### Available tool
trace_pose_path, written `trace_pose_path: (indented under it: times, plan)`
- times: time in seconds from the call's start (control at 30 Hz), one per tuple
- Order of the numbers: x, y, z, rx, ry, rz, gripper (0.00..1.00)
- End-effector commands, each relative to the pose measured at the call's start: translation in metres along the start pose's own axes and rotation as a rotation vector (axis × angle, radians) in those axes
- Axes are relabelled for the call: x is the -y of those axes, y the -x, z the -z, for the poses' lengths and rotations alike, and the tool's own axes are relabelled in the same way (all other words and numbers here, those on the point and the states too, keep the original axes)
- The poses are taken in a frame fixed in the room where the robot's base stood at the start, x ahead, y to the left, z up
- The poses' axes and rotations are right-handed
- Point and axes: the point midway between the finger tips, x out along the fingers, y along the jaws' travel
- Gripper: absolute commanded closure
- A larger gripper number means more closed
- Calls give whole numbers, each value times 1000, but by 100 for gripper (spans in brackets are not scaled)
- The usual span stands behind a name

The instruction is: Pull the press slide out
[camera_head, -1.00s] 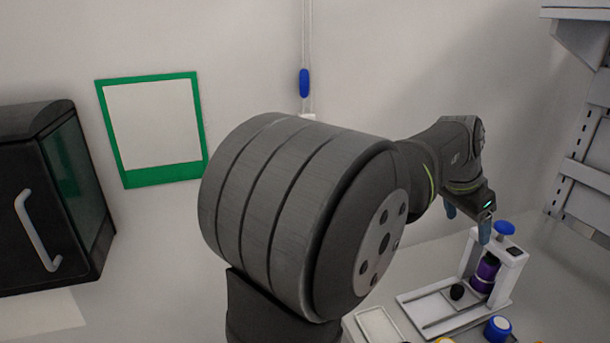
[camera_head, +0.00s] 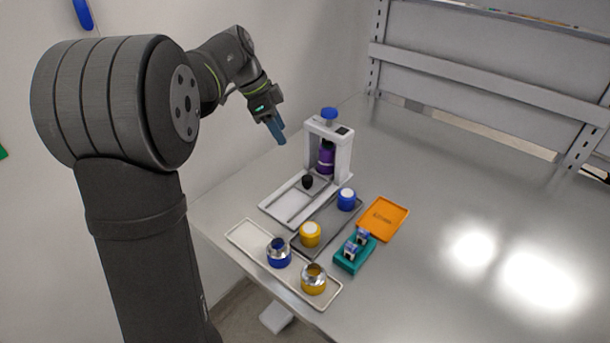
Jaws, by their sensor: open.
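The press is a white frame (camera_head: 343,155) with a blue knob (camera_head: 328,114) on top and a dark purple cylinder (camera_head: 326,158) standing inside it. Its white base (camera_head: 277,211) has rails running out toward the front left. The slide (camera_head: 313,189) is a small plate with a black knob (camera_head: 307,182), lying on the rails just in front of the purple cylinder. My gripper (camera_head: 276,131) has blue fingers and is open and empty. It hangs in the air to the upper left of the press, apart from it.
A beige tray (camera_head: 243,236) in front holds a blue and a yellow metal-topped piece. A grey tray (camera_head: 321,237) holds a yellow-capped (camera_head: 310,234) and a blue-capped piece (camera_head: 347,199). A teal block (camera_head: 350,263) and an orange tray (camera_head: 394,216) lie right. The table's right side is clear.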

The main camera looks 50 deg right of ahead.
Motion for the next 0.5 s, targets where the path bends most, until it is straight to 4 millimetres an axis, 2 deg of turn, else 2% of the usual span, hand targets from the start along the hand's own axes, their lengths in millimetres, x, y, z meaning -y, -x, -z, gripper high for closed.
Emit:
trace_pose_path:
  times: [0.17,0.5]
  plan:
    - [-1,-23,0,0,-2,-4,50]
    - [-1,-98,0,0,0,-4,50]
